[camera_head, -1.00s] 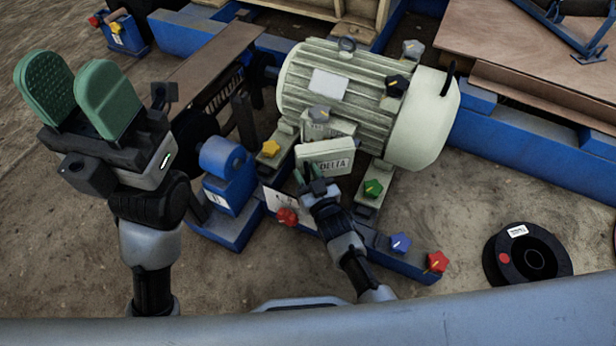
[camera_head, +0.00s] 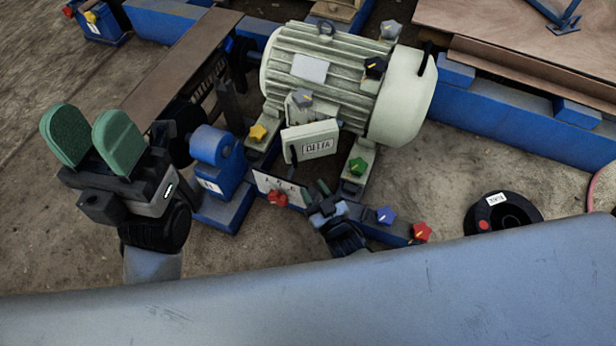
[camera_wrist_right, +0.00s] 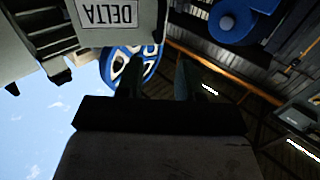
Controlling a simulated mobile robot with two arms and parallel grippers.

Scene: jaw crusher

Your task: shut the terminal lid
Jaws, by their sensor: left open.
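The terminal lid (camera_head: 306,147) is a pale plate marked DELTA on the near side of the large ribbed motor (camera_head: 330,75). It stands steeply in front of the terminal box and hides most of it. I cannot tell whether it is fully flush. In the right wrist view the lid (camera_wrist_right: 112,32) shows upside down at the upper left. My right gripper (camera_head: 318,190) is just below the lid, apart from it, with its fingers apart and empty. Those fingers (camera_wrist_right: 158,82) also show in the wrist view. My left gripper (camera_head: 90,138) is open and empty, far left of the motor.
Several coloured knobs surround the motor, including yellow (camera_head: 258,132), green (camera_head: 357,166) and red (camera_head: 278,198). A blue bracket (camera_head: 215,160) stands left of the lid. A black round part (camera_head: 503,213) lies on the ground at right. Bare ground lies between it and the motor.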

